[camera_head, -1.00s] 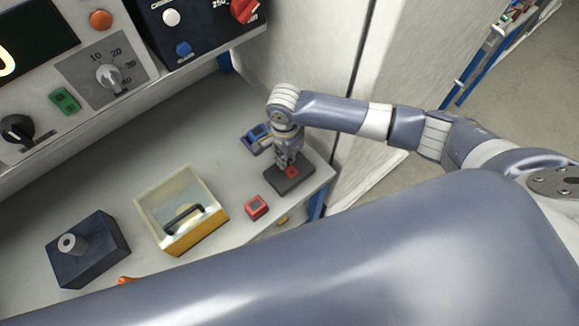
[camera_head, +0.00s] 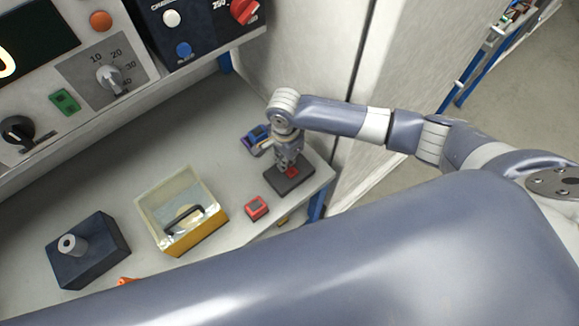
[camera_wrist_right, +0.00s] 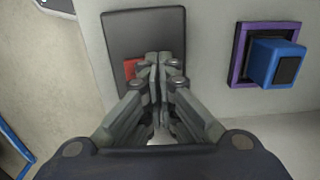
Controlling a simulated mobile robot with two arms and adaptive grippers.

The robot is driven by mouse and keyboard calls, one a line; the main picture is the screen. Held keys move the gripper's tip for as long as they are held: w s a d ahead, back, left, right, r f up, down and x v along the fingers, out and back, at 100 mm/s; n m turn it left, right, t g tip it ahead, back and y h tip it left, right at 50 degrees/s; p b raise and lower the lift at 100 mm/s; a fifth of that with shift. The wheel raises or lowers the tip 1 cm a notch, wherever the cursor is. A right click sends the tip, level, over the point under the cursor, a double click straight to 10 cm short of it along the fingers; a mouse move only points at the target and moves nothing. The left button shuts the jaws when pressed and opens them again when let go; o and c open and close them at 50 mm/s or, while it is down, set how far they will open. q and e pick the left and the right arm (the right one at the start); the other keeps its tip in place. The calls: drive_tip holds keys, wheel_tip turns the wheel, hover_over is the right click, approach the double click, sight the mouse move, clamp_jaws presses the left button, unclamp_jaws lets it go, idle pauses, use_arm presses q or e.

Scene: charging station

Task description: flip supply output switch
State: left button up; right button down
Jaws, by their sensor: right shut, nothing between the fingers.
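A dark rectangular plate (camera_head: 284,189) with a small red part (camera_head: 293,173) lies near the right end of the bench. My right gripper (camera_head: 289,169) is shut and empty, pointing down right at the red part. In the right wrist view the shut fingertips (camera_wrist_right: 158,58) are over the dark plate (camera_wrist_right: 145,28), just beside the red part (camera_wrist_right: 131,67). The fingers hide some of it, and I cannot tell whether they touch. A green switch (camera_head: 65,101) sits on the upper left panel, beside a dial (camera_head: 109,77). My left gripper is out of view.
A blue block in a purple frame (camera_wrist_right: 273,62) is close beside the plate. A small red block (camera_head: 256,207), a clear-topped yellow box (camera_head: 196,238) and a dark box with a grey post (camera_head: 105,253) stand to the left. A pale cabinet wall rises behind.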

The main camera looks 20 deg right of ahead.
drive_tip(key=shift+r+p, duration=2.35)
drive_tip(key=shift+p, duration=0.35)
drive_tip(key=shift+r+p, duration=0.35)
drive_tip(key=shift+r, duration=0.7)
drive_tip(key=shift+a, duration=0.1)
